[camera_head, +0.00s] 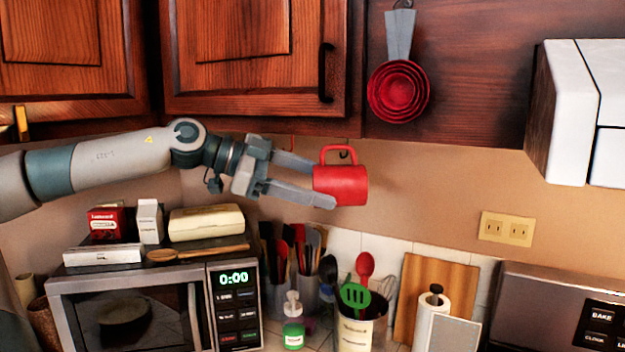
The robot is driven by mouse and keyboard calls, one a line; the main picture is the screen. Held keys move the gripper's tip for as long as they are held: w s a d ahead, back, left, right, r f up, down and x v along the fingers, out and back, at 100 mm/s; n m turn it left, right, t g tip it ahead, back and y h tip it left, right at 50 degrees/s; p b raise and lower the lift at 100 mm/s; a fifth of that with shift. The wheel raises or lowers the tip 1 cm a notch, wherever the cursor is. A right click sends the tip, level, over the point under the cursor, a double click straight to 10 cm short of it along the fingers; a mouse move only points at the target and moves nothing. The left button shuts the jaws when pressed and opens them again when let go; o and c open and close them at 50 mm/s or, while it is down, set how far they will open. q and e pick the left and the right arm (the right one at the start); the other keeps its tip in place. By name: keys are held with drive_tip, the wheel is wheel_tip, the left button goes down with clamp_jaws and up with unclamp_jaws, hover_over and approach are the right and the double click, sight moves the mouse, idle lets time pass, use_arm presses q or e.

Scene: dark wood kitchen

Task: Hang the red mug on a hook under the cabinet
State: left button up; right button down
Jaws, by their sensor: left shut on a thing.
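The red mug (345,187) is in the air just below the right end of the wooden cabinet (238,60). Its handle points up. My left gripper (323,183) comes in from the left and is shut on the mug, with its fingers along the mug's left side. A small dark hook (344,154) shows through the opening of the mug's handle. I cannot tell whether the handle touches the hook. My right gripper is not in view.
Red measuring cups (398,91) hang right of the cabinet. Below are a microwave (130,310) with boxes on top, a soap bottle (293,322), a utensil crock (356,335) and a paper towel roll (432,312).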

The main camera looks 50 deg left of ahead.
use_arm(q)
drive_tip(key=shift+w+a+r+p, duration=0.15)
drive_tip(key=shift+w+a+p, duration=0.1)
drive_tip(key=shift+w+p, duration=0.55)
drive_tip(key=shift+w+a+f, duration=0.2)
drive_tip(key=shift+w+f, duration=0.4)
drive_tip(key=shift+f, duration=0.1)
drive_tip(key=o, duration=1.4)
drive_tip(key=shift+s, duration=0.1)
